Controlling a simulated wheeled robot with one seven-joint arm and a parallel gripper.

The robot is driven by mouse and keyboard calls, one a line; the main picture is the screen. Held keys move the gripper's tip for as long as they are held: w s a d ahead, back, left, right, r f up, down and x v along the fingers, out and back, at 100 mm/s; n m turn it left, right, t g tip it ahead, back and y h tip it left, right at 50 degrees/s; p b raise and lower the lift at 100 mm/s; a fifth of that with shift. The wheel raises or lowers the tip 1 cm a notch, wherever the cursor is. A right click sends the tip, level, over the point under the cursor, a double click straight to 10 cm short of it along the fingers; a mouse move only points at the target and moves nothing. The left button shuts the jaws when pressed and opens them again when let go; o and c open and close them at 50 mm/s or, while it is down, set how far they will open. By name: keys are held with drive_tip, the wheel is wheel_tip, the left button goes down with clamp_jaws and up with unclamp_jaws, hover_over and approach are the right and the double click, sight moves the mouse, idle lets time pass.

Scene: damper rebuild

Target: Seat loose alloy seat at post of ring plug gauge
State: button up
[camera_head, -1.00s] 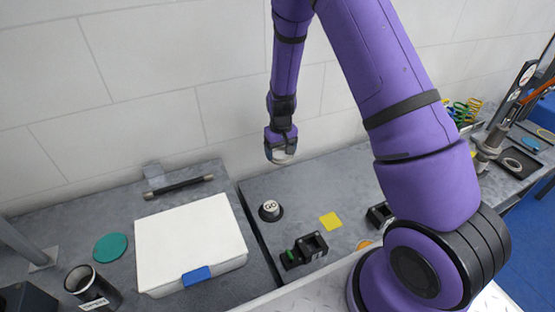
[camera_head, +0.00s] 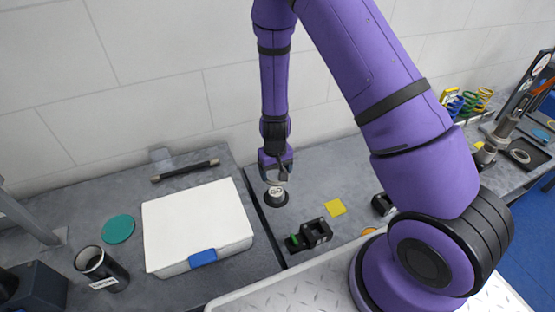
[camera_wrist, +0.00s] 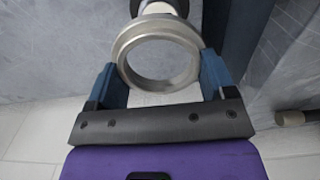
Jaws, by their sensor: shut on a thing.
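The loose alloy seat is a plain metal ring (camera_wrist: 157,29), held between the two blue fingers of my gripper (camera_wrist: 160,72) in the wrist view. In the head view my gripper (camera_head: 277,176) points down just above the ring plug gauge, a white-topped post marked GO (camera_head: 276,191) on a dark round base. The post also shows at the top edge of the wrist view (camera_wrist: 159,7), beyond the ring's far rim. The ring's hole shows only grey surface, so the ring is not around the post. The fingers mostly hide the ring in the head view.
A white box (camera_head: 196,226) with a blue latch lies left of the gap between benches. A dark rod (camera_head: 186,171) lies behind the box.

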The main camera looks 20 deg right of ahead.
sight(276, 190)
drive_tip(key=shift+s+f, duration=0.1)
idle(0.3)
drive_tip(key=shift+f, duration=2.95)
drive_tip(key=shift+f, duration=2.2)
drive_tip(key=o, duration=1.1)
wheel_tip(276, 190, up, 11)
drive_tip(key=shift+f, duration=0.1)
